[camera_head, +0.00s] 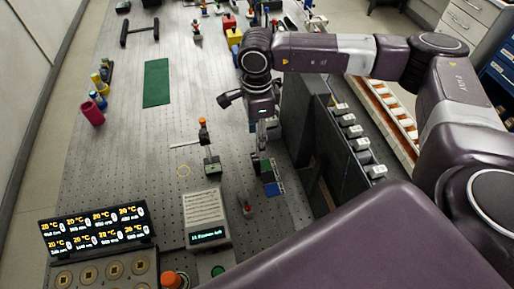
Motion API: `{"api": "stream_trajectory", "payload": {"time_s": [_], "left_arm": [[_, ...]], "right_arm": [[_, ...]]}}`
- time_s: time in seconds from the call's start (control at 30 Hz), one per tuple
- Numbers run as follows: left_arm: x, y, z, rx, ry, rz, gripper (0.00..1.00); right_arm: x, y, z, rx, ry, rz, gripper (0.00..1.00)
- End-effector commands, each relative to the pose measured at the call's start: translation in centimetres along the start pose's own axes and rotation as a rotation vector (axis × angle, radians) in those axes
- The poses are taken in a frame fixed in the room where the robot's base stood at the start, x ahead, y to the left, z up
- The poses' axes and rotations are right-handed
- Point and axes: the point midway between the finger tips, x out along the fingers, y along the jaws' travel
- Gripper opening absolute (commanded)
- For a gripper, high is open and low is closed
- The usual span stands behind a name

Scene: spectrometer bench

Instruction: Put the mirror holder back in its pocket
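My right arm reaches in from the right and bends down at the wrist. Its gripper (264,134) points down over the bench beside a dark upright housing. The fingers are small and partly hidden, so I cannot tell whether they are open or shut on something. A small green and blue piece (268,176) lies just below the fingertips; I cannot tell if they touch it. No part is clearly recognisable as the mirror holder. A post with an orange top (203,124) and a dark base stands left of the gripper. My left gripper is not in view.
The perforated bench (135,160) is mostly clear at left, with a green mat (156,83) and a red cup (92,113). A grey control box (206,215) and a temperature display (97,229) stand in front. The dark housing (300,110) borders the gripper's right.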

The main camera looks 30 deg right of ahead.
Motion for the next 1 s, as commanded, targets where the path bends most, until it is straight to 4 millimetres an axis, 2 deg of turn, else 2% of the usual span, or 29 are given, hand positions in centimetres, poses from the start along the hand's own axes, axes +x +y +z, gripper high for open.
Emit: {"api": "stream_trajectory", "payload": {"time_s": [0.13, 0.3, 0.43, 0.57, 0.7, 0.8, 0.93, 1.0], "left_arm": [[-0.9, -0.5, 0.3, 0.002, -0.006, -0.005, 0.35], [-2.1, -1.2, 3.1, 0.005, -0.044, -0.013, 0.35], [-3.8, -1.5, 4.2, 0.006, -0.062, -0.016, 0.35], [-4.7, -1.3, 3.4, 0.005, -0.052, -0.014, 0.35], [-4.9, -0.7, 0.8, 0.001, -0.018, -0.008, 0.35], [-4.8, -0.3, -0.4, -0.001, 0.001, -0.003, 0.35], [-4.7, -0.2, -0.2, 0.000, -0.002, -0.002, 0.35], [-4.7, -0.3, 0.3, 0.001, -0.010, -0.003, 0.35]], "right_arm": [[1.2, 0.2, -0.1, -0.003, 0.003, 0.006, 0.49], [2.8, 0.2, 0.0, -0.003, 0.002, 0.004, 0.49], [4.2, 0.3, -0.1, -0.002, 0.004, 0.005, 0.49], [6.1, 0.3, -0.1, -0.001, 0.004, 0.005, 0.49], [7.4, 0.3, -0.1, -0.001, 0.002, 0.004, 0.49], [7.7, 0.3, -0.1, -0.002, 0.001, 0.002, 0.49], [7.7, 0.2, -0.1, -0.001, 0.001, 0.002, 0.49], [7.7, 0.2, -0.1, -0.001, 0.001, 0.002, 0.43]]}}
